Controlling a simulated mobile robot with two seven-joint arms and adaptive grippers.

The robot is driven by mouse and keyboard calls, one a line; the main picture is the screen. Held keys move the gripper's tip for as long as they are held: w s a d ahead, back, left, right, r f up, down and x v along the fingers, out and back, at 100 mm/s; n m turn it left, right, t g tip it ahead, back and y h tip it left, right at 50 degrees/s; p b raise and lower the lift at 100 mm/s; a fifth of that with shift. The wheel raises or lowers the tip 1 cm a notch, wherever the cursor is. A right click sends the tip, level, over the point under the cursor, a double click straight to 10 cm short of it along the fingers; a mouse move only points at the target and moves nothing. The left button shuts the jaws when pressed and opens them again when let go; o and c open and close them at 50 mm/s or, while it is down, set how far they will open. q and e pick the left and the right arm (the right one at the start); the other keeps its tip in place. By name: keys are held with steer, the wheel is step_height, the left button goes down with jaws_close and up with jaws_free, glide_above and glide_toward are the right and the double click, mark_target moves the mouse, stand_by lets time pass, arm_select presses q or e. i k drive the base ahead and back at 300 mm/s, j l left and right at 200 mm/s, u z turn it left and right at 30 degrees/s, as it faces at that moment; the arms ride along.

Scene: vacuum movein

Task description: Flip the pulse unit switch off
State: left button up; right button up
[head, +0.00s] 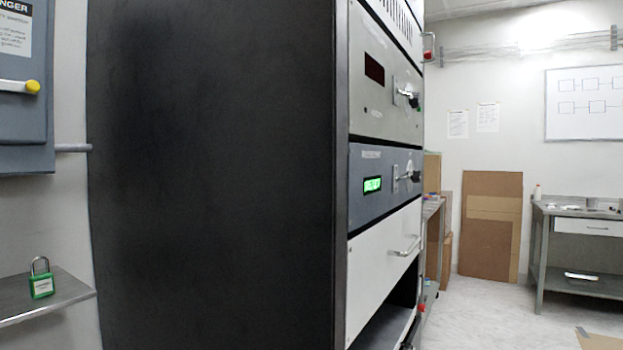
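A tall dark equipment rack stands close in front of me, and its black side panel (215,170) fills the middle of the view. Its front is seen at a steep angle. The upper grey unit (375,125) has a dark red display and a switch (408,97). The lower blue-grey unit (372,206) has a lit green display (372,185) and a switch (408,176). The labels are too small to read, so I cannot tell which is the pulse unit. The switch positions are unclear at this angle. Neither gripper is in view.
A white drawer (385,270) with a handle is below the units. A green padlock (41,284) sits on a wall shelf (50,303) at left, below a grey box (28,120) with a yellow-tipped lever.

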mark_target(408, 174)
steer(key=i+l+z, duration=0.1)
steer(key=l, duration=0.3)
steer(key=i+l+z, duration=0.1)
steer(key=i+l, duration=0.15)
steer(key=l, duration=0.15)
steer(key=i+l+z, duration=0.15)
steer(key=l, duration=0.25)
